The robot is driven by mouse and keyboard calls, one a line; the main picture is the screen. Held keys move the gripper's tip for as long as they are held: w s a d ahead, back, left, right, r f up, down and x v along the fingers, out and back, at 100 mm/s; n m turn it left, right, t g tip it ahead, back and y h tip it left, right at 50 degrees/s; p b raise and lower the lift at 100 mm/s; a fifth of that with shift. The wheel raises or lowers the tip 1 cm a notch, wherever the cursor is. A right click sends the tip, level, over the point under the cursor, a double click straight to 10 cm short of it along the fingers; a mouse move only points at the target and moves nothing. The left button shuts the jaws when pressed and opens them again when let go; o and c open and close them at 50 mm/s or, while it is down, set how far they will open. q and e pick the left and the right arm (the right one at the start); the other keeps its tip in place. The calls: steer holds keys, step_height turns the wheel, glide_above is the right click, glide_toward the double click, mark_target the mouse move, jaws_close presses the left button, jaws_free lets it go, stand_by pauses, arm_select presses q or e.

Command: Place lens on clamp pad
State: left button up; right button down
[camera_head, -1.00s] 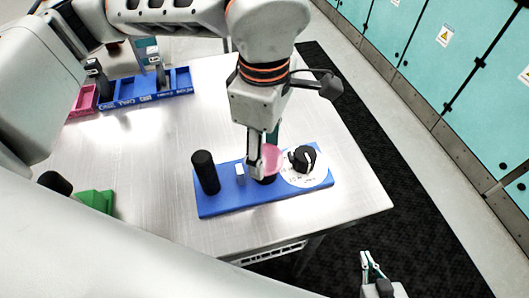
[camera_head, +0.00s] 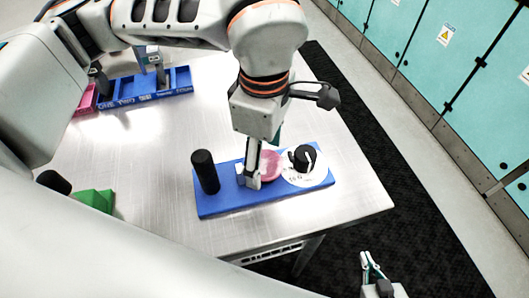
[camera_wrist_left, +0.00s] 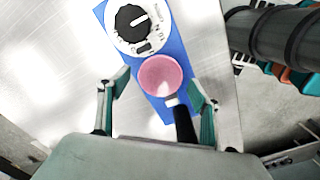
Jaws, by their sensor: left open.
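The lens is a round pink disc (camera_head: 270,165) on or just over the blue fixture (camera_head: 225,203), between the small white block and the white dial plate. It also shows in the left wrist view (camera_wrist_left: 160,75). My left gripper (camera_head: 254,180) is low over the fixture at the lens. In the left wrist view its open fingers (camera_wrist_left: 160,84) stand apart on either side of the lens, with visible gaps. The clamp pad beneath the lens is hidden, so I cannot tell whether they touch.
A black post (camera_head: 205,172) stands on the fixture's left end. A black knob (camera_head: 303,157) sits on the white dial plate (camera_head: 305,177) at its right end. A blue compartment tray (camera_head: 145,98), pink bin (camera_head: 84,103) and green block (camera_head: 95,200) are left. The table between is clear.

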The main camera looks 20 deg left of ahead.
mark_target(264, 163)
arm_select(q)
step_height(264, 163, up, 12)
steer(key=shift+r, duration=0.15)
stand_by(0.3)
stand_by(0.4)
